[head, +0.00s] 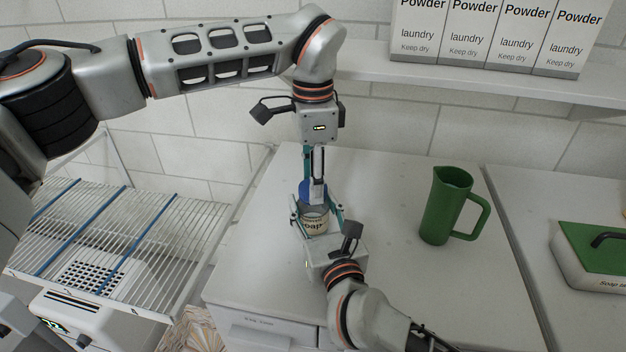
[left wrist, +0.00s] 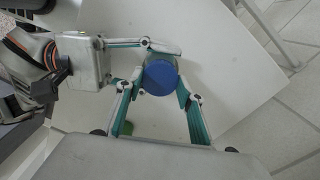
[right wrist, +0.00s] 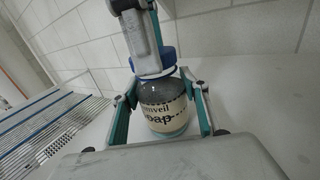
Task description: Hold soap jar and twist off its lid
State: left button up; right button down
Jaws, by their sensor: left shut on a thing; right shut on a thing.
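The soap jar (head: 314,224) is a clear round jar with a cream label, upright on the white worktop. My right gripper (head: 317,217) is shut around its body from the front; its fingers flank the jar in the right wrist view (right wrist: 163,112). The blue lid (right wrist: 157,62) sits on top of the jar. My left gripper (head: 314,186) points straight down from above and is shut on the lid. In the left wrist view the lid (left wrist: 160,76) lies between the left fingertips. I cannot tell whether the lid is loosened.
A green jug (head: 443,208) stands on the worktop to the right. A green-topped box (head: 590,262) is farther right. Several laundry powder boxes (head: 487,35) stand on a shelf (head: 470,84) above. A wire rack (head: 110,235) is at the left. The worktop (head: 440,290) is bare in front of the jug.

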pick_arm(q)
jog(key=shift+r, duration=0.1)
jog(key=shift+r, duration=0.9)
jog(key=shift+r, duration=2.05)
pick_arm(e)
jog(key=c, duration=1)
grip_release()
jog(key=shift+c, duration=0.2)
